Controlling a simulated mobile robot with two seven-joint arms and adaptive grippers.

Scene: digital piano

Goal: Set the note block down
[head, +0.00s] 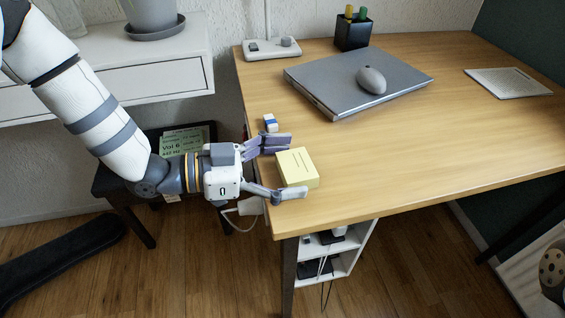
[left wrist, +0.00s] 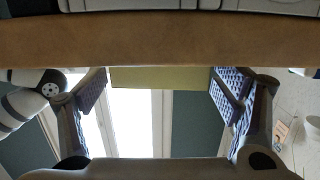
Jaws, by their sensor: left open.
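The pale yellow note block (head: 297,168) rests on the wooden desk (head: 420,150) near its front left corner. My left gripper (head: 285,167) comes in from the left and is open, with one finger on the far side of the block and one on the near side. In the left wrist view the block (left wrist: 160,77) spans between the two spread fingers, with a narrow gap to the right finger; contact on the left is unclear. My right gripper is not in view.
A small blue and white eraser (head: 270,123) lies just behind the far finger. A closed laptop (head: 330,86) with a grey mouse (head: 371,80) on it, a pen cup (head: 353,32) and a power strip (head: 272,48) stand farther back.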

